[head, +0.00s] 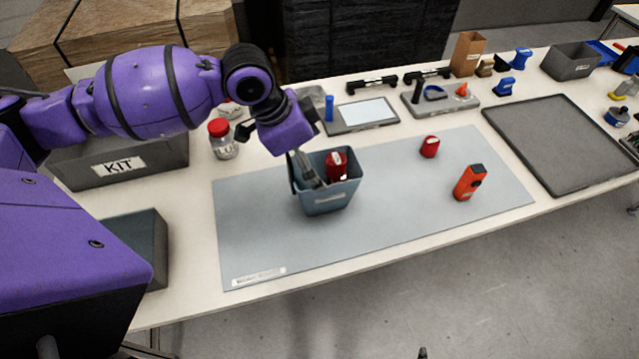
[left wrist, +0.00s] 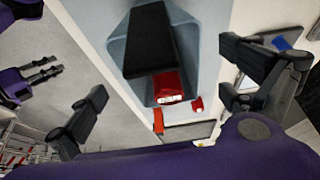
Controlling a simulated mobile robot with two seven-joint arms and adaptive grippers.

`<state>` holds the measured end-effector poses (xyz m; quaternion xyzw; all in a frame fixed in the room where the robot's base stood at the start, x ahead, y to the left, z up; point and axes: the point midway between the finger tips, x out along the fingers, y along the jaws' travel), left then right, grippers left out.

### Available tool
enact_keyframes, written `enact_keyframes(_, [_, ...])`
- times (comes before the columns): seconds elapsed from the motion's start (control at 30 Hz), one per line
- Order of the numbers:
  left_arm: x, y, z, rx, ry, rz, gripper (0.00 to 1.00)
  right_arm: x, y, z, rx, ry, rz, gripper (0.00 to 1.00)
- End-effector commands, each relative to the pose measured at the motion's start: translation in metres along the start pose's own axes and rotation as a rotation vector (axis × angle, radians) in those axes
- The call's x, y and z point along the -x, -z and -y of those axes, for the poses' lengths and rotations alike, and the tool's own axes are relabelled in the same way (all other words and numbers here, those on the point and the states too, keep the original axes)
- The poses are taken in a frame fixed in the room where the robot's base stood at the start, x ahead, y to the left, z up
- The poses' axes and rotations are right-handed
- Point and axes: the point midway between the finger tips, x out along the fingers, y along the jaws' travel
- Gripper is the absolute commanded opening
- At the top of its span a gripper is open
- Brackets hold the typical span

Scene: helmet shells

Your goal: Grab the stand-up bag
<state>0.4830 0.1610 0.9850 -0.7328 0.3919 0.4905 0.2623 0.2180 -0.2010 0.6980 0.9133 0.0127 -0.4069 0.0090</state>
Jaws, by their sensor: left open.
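In the left wrist view a red item (left wrist: 168,87) with a white label shows below a black block-like shape (left wrist: 150,42), within the bin walls (left wrist: 208,40). My left gripper (head: 303,172) is open at the left side of the bin, pointing down. Its fingers (left wrist: 172,100) stand wide apart in the wrist view. My right gripper (left wrist: 45,72) shows at the left there.
On the mat (head: 270,225), a smaller red item (head: 430,147) and an orange device (head: 469,183) stand to the right. A red-capped jar (head: 222,140) and a grey KIT box (head: 150,163) are to the left. A brown paper bag (head: 467,54) stands at the back. The front right mat is clear.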

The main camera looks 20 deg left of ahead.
Motion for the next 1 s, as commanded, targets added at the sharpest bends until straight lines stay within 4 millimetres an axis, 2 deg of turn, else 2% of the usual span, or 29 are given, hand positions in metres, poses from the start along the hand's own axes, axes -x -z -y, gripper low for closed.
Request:
enact_keyframes(0.1, [-0.018,0.006,-0.001,0.000,-0.001,-0.003,0.99,0.000,0.004,-0.002,0.008,0.000,-0.006,0.27])
enact_keyframes(0.23, [-0.035,0.006,-0.001,0.000,0.000,-0.002,0.99,-0.002,0.005,-0.001,0.008,0.002,-0.009,0.27])
enact_keyframes(0.53, [-0.040,0.005,0.000,-0.001,0.003,-0.002,0.99,-0.004,0.011,0.003,0.001,0.006,-0.018,0.27])
enact_keyframes(1.0, [-0.040,0.005,0.000,-0.001,0.002,-0.002,0.39,-0.001,0.003,0.004,-0.009,0.003,-0.005,0.27])
